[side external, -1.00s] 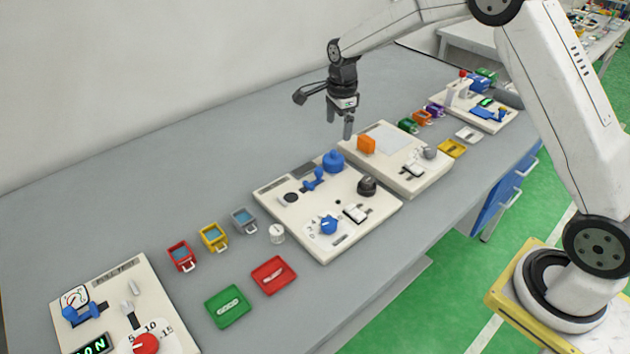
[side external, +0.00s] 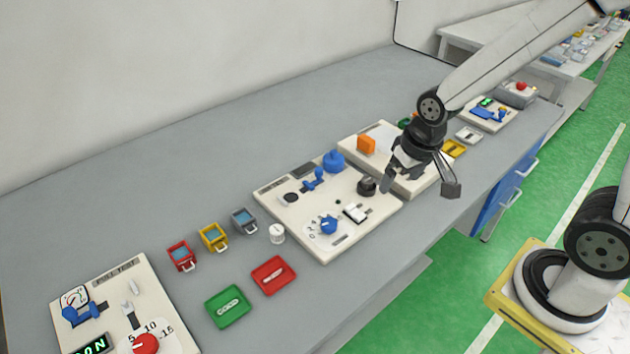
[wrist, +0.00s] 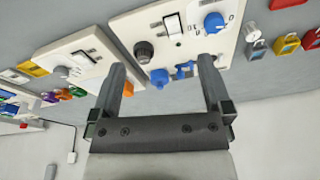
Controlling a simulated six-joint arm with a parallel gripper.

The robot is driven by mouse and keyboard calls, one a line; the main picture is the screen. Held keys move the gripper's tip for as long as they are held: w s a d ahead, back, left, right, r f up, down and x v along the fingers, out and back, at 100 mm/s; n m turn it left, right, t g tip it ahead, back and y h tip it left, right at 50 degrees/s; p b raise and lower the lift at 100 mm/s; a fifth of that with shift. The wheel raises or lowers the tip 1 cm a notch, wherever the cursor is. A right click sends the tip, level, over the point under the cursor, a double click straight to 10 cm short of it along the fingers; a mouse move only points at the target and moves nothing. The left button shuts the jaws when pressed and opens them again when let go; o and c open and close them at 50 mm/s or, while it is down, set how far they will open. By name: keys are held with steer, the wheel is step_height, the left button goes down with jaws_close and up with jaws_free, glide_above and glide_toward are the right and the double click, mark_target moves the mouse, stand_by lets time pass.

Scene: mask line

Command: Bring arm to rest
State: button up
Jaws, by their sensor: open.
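My gripper (side external: 402,182) hangs in the air near the right front of the middle panel, with nothing between its fingers. In the wrist view my gripper (wrist: 162,75) shows two dark fingers spread wide apart, open and empty. Beyond the fingers the wrist view shows the white middle panel (wrist: 200,50) with a black knob (wrist: 144,52) and a blue dial (wrist: 213,22). In the side view my arm hides part of the far panels.
The middle panel (side external: 290,220) carries a blue dial (side external: 328,225) and a black knob (side external: 366,186). A green tray (side external: 228,306) and a red tray (side external: 273,274) lie in front. The back-left tabletop is clear.

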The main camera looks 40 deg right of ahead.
steer(key=s, duration=0.1)
steer(key=s+n, duration=0.2)
steer(key=shift+a+f, duration=0.15)
steer(key=shift+f, duration=0.1)
